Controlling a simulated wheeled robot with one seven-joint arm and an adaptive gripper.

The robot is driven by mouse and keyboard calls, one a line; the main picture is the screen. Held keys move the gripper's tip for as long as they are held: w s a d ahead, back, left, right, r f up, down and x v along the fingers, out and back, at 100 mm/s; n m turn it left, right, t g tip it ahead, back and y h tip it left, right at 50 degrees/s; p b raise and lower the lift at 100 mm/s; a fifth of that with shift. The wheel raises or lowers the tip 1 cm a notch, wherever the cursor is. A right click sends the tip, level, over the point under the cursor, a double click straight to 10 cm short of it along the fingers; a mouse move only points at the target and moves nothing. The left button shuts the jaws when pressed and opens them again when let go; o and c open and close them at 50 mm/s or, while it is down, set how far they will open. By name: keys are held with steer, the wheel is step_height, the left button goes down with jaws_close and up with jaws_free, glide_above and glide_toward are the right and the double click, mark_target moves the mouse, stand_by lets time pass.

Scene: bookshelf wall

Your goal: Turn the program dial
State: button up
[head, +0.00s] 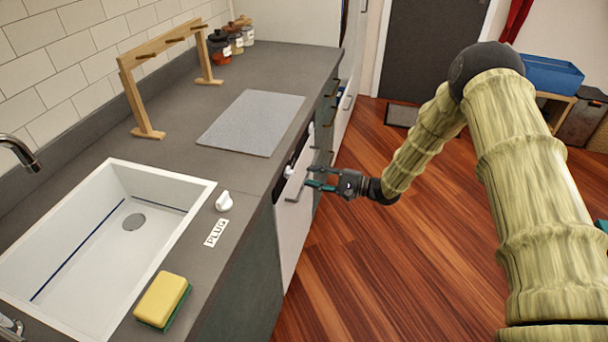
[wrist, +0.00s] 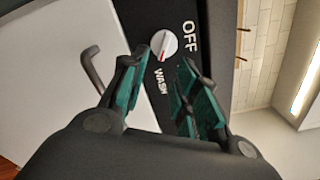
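The program dial (wrist: 164,44) is a small round white knob with a red mark, on a black panel (wrist: 205,22). The labels OFF and WASH stand beside it. In the wrist view it lies just beyond my fingertips, roughly in line with the gap between them. My gripper (wrist: 158,70) is open, with its green-padded fingers apart and nothing between them. In the head view my gripper (head: 314,177) is at the front of the white appliance under the counter. The dial is small there and partly hidden, so contact cannot be judged.
A dark bar handle (wrist: 92,68) sticks out from the white appliance door (wrist: 50,70), close to my fingers. The grey counter (head: 255,185) edge is just left of my gripper. A sink (head: 165,180) and sponge (head: 163,298) are nearer. The wooden floor (head: 370,260) is clear.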

steer(key=v, duration=0.6)
steer(key=shift+d, duration=0.35)
steer(key=shift+s, duration=0.1)
steer(key=shift+f, duration=0.1)
steer(key=s+d+f+n+t+h, duration=0.25)
steer(key=s+f+h, duration=0.85)
steer(key=s+f, duration=0.9)
steer(key=s+d+f+n+g+h, duration=0.1)
steer(key=s+d+n+g+h, duration=0.2)
steer(key=s, duration=1.1)
steer(key=s+d+f+n+g+h, duration=0.1)
steer(key=s+d+n+g+h, duration=0.2)
steer(key=s, duration=1.2)
steer(key=shift+s+d+n+g, duration=0.15)
steer(key=shift+d+n+g, duration=0.3)
steer(key=shift+d+g, duration=0.65)
